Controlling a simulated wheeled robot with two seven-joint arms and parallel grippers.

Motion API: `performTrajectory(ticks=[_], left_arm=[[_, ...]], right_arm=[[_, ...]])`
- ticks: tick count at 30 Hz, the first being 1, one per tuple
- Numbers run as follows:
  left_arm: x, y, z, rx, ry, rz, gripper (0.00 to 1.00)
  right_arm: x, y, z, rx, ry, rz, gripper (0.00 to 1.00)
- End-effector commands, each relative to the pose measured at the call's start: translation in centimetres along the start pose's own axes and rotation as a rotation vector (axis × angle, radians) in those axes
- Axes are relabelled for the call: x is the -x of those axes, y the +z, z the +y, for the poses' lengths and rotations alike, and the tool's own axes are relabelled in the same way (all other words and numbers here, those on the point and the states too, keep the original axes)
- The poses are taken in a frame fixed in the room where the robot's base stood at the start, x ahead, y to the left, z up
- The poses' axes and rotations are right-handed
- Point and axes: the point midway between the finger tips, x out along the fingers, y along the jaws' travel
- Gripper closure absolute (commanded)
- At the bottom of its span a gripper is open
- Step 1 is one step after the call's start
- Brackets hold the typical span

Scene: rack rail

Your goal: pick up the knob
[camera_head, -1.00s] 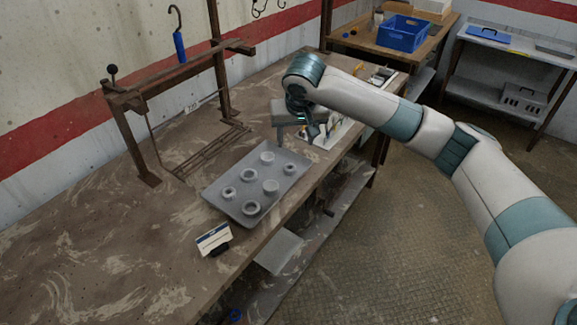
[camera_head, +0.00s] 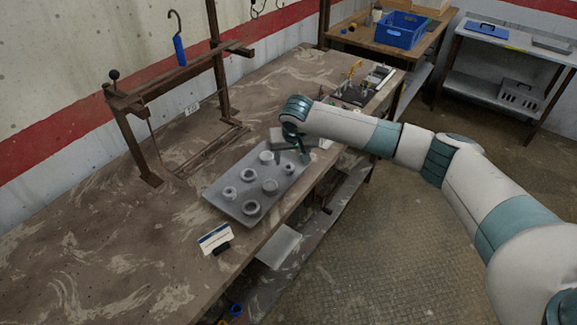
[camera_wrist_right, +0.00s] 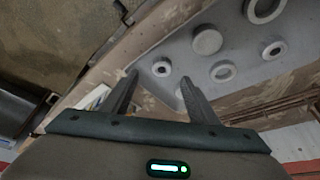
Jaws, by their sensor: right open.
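My right gripper (camera_head: 291,158) is over the far right end of a grey tray (camera_head: 215,197) on the bench, fingers pointing down. In the right wrist view its fingers (camera_wrist_right: 158,81) are apart, with nothing held. The tray holds several small grey round pieces, some ring-like, some solid-topped. I cannot tell which one is the knob. One small round piece with a dark centre (camera_wrist_right: 161,69) appears between the fingertips in the wrist view; a flat-topped piece (camera_wrist_right: 207,42) lies beyond it. A pale piece is partly hidden by the right finger. My left gripper is not in view.
A brown metal rack (camera_head: 130,125) with a black ball-ended post (camera_head: 113,75) and a hanging blue-handled hook (camera_head: 179,50) stands behind the tray. The bench's left part is clear.

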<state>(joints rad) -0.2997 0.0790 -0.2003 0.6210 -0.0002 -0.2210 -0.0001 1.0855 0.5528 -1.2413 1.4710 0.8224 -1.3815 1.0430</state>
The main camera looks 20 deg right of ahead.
Motion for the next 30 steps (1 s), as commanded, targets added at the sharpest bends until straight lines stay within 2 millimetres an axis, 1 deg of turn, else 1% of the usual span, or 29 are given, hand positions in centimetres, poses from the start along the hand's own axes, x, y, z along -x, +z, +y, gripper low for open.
performTrajectory(ticks=[1,6,15,20,26,30], left_arm=[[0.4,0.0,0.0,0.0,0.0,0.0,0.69],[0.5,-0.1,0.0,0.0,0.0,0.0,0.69],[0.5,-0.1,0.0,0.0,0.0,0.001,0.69],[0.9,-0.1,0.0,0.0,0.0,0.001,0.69],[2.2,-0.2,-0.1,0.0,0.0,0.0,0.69],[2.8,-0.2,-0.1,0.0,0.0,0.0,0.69]], right_arm=[[-0.4,-0.1,-0.1,0.0,0.0,-0.001,0.46],[-1.5,-0.1,0.0,0.001,0.0,0.001,0.46],[-1.6,0.0,0.0,0.001,0.0,0.001,0.46],[-1.9,-0.1,-0.1,0.001,0.0,0.0,0.46],[-3.5,-0.2,-0.4,0.001,0.0,0.0,0.46],[-5.2,-0.1,-0.5,0.0,0.0,-0.001,0.46]])
